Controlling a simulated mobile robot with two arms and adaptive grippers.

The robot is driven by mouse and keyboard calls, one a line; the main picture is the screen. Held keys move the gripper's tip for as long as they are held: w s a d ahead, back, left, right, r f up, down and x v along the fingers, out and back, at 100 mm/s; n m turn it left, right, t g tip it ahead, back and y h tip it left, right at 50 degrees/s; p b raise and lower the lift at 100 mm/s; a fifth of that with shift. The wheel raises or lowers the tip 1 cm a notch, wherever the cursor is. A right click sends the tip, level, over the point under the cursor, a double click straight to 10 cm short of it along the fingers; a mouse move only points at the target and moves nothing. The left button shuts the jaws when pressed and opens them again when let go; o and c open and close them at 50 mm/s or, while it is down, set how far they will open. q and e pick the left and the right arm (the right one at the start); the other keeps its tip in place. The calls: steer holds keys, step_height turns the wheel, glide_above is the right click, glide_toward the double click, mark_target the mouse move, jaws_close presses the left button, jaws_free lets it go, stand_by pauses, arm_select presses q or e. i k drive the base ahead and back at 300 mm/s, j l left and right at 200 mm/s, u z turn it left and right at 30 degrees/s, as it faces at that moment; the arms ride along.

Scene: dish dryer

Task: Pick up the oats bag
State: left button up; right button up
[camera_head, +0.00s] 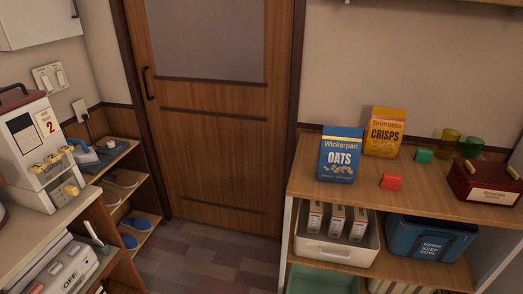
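The oats bag (341,156) is a blue packet labelled "Wickerpan OATS". It stands upright near the left end of the wooden top of the shelf unit (428,190) on the right. A yellow crisps bag (385,133) stands behind it to the right, close to the wall. Neither of my grippers shows in the head view, and nothing is seen touching the oats bag.
Two red and green blocks (390,181) (424,155), green and yellow glasses (448,140), and a dark red box (487,182) share the top. A white bin (336,251) and blue cooler (430,241) sit below. A closed door (208,120) stands behind clear floor (205,262).

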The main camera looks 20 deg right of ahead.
mark_target(339, 151)
steer(key=i+j+u, duration=0.1)
steer(key=i+j, duration=0.25)
steer(key=i, duration=0.15)
steer(key=i+j+u, duration=0.1)
steer(key=i+j, duration=0.25)
steer(key=i, duration=0.15)
steer(key=i+z, duration=0.4)
steer(key=i+j+z, duration=0.1)
steer(key=i+z, duration=0.15)
steer(key=z, duration=0.15)
steer(key=i+j+z, duration=0.2)
steer(key=z, duration=0.2)
steer(key=i+j+z, duration=0.15)
steer(key=z, duration=0.3)
steer(key=i+j+z, duration=0.3)
steer(key=z, duration=0.15)
steer(key=i+j+z, duration=0.2)
steer(key=z, duration=0.25)
steer(key=i+j+z, duration=0.1)
steer(key=j+z, duration=1)
steer(key=j, duration=0.25)
steer(key=i, duration=0.05)
